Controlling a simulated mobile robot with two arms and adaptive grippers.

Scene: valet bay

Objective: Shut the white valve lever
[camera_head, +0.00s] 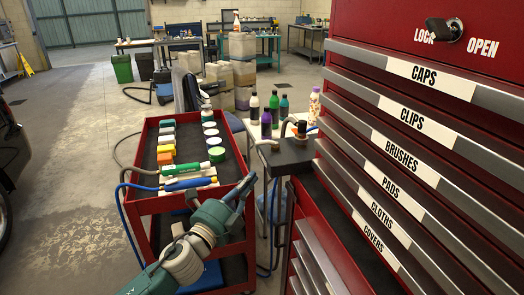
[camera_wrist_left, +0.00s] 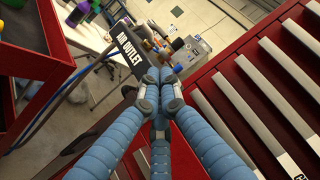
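A dark outlet block (camera_head: 290,155) sits beside the red tool cabinet. A small pale piece (camera_head: 267,143) at its left end may be the white valve lever; it is too small to tell its position. In the left wrist view the block, lettered AIR OUTLET (camera_wrist_left: 130,46), lies just beyond my fingertips, and I cannot make out the lever clearly. My left gripper (camera_head: 246,184) is below and left of the block, apart from it in the head view. Its blue fingers (camera_wrist_left: 158,76) come together at the tips with nothing visible between them. My right gripper is out of view.
The red cabinet (camera_head: 375,20) with labelled drawers and projecting handles fills the right. Several bottles (camera_head: 266,124) stand on a pale table behind the block. Hoses hang around the cart.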

